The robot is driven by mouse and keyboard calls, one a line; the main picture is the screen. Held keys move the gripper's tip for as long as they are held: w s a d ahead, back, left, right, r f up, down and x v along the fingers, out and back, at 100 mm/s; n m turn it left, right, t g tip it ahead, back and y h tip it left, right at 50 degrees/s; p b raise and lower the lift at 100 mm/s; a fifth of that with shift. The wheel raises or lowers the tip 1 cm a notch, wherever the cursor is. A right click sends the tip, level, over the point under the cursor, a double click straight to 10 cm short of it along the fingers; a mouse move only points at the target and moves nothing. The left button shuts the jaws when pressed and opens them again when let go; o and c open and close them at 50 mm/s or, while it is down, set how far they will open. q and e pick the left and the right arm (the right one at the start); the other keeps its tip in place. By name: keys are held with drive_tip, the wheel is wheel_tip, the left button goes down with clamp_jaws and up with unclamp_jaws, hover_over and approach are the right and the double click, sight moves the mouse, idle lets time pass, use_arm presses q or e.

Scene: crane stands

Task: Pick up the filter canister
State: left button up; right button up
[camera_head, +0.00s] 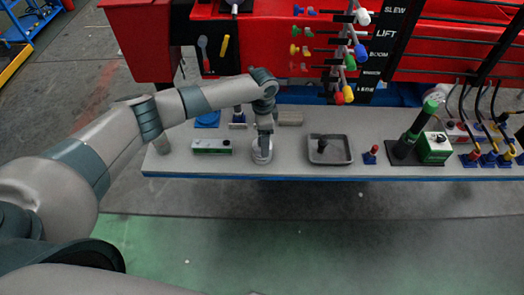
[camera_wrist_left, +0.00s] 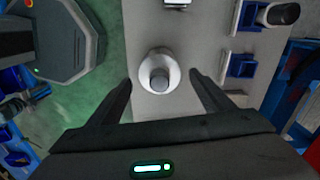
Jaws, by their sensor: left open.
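The filter canister (camera_head: 262,156), a whitish round body, stands near the front edge of the grey bench, below my left gripper (camera_head: 263,135). The wrist and gripper hide part of its top in the head view. In the left wrist view the canister (camera_wrist_left: 147,81) appears from above as a pale ring with a grey cap. It lies between the two open fingertips (camera_wrist_left: 161,80), with a visible gap on each side. The gripper is open and empty, pointing down. My right gripper is not in view.
On the bench (camera_head: 290,166), a green-and-white block (camera_head: 212,146) lies left of the canister and a dark tray (camera_head: 330,149) stands to its right. Blue holders (camera_wrist_left: 241,66) stand behind it. The red crane panel (camera_head: 280,45) with levers rises at the back.

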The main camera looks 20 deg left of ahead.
use_arm(q)
drive_tip(key=shift+s+a+f+p, duration=0.1)
drive_tip(key=shift+f+p, duration=0.2)
drive_tip(key=shift+f, duration=0.05)
wheel_tip(320, 180, down, 3)
drive_tip(key=shift+r+p, duration=0.1)
drive_tip(key=shift+p, duration=0.5)
drive_tip(key=shift+f, duration=0.6)
drive_tip(key=c, duration=1.5)
drive_tip(key=shift+r, duration=0.15)
